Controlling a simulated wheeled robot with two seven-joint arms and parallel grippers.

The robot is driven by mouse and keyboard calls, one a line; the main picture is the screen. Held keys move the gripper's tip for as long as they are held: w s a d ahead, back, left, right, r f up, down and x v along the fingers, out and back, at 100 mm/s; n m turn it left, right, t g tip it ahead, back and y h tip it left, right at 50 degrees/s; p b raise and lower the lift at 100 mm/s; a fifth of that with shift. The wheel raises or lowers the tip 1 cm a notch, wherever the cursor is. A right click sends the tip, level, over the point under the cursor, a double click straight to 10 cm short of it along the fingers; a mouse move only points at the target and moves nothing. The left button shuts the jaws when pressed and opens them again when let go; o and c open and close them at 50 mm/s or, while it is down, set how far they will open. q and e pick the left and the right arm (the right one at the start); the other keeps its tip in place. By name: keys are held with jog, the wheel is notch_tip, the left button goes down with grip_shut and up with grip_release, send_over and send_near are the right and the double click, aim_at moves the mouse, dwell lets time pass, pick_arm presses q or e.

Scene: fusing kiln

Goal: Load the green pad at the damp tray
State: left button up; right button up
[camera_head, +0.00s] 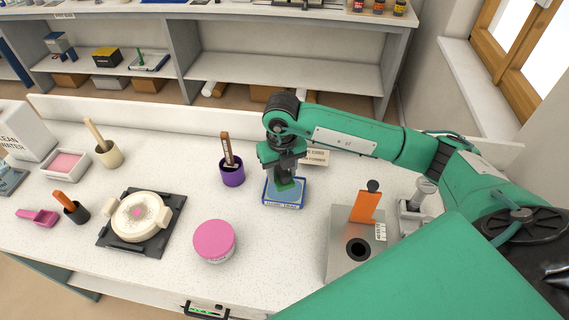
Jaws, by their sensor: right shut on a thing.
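My right gripper (285,175) points down over a small blue-rimmed tray (283,206) in the middle of the worktop. It is shut on the green pad (285,185), of which only a small part shows below the fingers. The tray has a lighter blue inside and a white label on its front edge, too small to read. The pad is at or just above the tray's inside; I cannot tell whether they touch. My left gripper is not in view.
A purple pot (232,174) with a brown-handled tool stands left of the tray. A pink round tub (214,242) is nearer the front. A grey metal box (345,262) with an orange plate is to the right. A white kiln-like piece (139,217) sits on a dark base.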

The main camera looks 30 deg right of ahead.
jog(key=m, duration=0.4)
jog(key=shift+w+d+f+m, duration=0.1)
jog(key=shift+w+d+m, duration=0.15)
jog(key=shift+w+m, duration=0.15)
jog(key=m, duration=0.3)
jog(key=shift+w+d+f, duration=0.1)
jog(key=shift+w+d, duration=0.05)
jog(key=shift+d, duration=0.05)
jog(key=m, duration=0.4)
jog(key=shift+w+d+f+p, duration=0.1)
jog(key=shift+w+d+p, duration=0.15)
jog(key=shift+p, duration=0.1)
jog(key=m, duration=0.3)
jog(key=shift+w+d+f, duration=0.15)
jog(key=shift+d, duration=0.05)
jog(key=shift+f+b, duration=1.85)
jog(key=shift+f, duration=1.15)
jog(key=shift+f+b, duration=0.4)
jog(key=shift+f, duration=0.15)
jog(key=shift+r+p, duration=2.3)
jog(key=shift+r, duration=1.25)
